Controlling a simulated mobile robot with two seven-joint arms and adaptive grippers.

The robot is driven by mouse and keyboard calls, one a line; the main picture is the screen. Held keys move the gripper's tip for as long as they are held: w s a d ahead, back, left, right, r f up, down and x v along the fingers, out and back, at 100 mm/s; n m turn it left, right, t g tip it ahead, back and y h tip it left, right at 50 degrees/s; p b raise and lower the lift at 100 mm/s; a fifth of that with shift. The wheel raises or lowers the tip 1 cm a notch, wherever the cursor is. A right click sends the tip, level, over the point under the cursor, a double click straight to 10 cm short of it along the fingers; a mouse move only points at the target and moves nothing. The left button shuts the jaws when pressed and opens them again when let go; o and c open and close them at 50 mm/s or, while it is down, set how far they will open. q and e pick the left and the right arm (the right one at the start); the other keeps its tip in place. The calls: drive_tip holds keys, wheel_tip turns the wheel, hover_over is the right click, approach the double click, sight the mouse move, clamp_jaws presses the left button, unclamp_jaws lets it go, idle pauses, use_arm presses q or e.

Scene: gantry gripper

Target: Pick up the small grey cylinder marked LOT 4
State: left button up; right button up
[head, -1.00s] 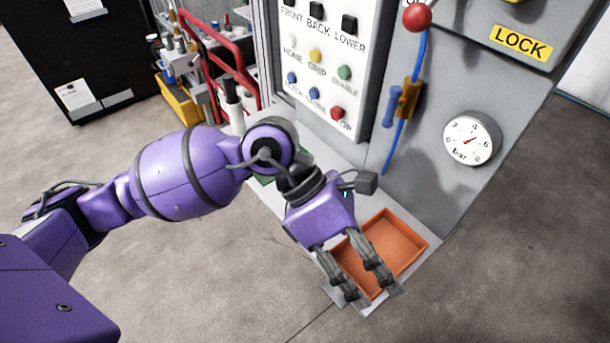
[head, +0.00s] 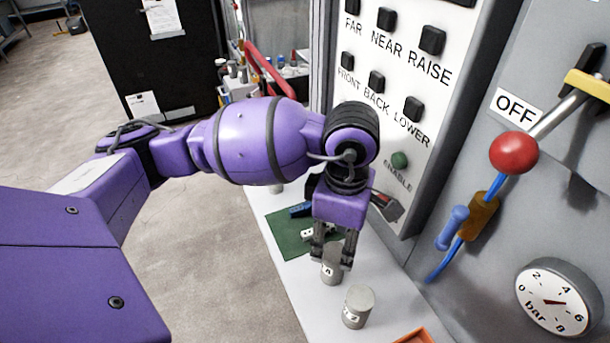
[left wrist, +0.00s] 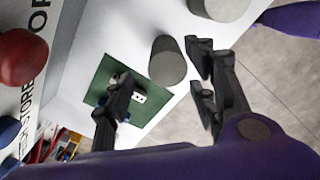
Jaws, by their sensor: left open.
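A small grey cylinder (head: 329,274) stands upright on the white shelf, its label partly hidden and too small to read fully. My left gripper (head: 333,258) is open, pointing down over it. In the left wrist view this cylinder (left wrist: 167,66) shows between the two spread fingers, nearer the right one, with no clear contact. A second, larger-looking grey cylinder (head: 358,302) stands nearer the front with a label I cannot read surely. It also shows at the top of the left wrist view (left wrist: 218,6). My right gripper is not in view.
A green mat (head: 285,240) with small items lies behind the cylinder. An orange tray (head: 415,337) is at the front edge of view. The button panel (head: 392,125) and a lever with a red ball (head: 513,152) rise to the right. Open floor lies left.

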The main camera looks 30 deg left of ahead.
sight(336, 249)
use_arm(q)
drive_tip(key=shift+s+f, duration=0.2)
drive_tip(key=shift+f, duration=0.3)
drive_tip(key=shift+s+f, duration=0.15)
drive_tip(key=shift+f, duration=0.35)
wheel_tip(336, 249, down, 3)
drive_tip(key=shift+w+r, duration=0.1)
drive_tip(key=shift+r, duration=0.05)
drive_tip(key=shift+w+f, duration=0.1)
drive_tip(key=shift+f, duration=0.45)
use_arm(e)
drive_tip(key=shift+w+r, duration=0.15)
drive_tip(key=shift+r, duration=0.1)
use_arm(q)
drive_tip(key=c, duration=1.1)
drive_tip(key=shift+c, duration=1.1)
clamp_jaws()
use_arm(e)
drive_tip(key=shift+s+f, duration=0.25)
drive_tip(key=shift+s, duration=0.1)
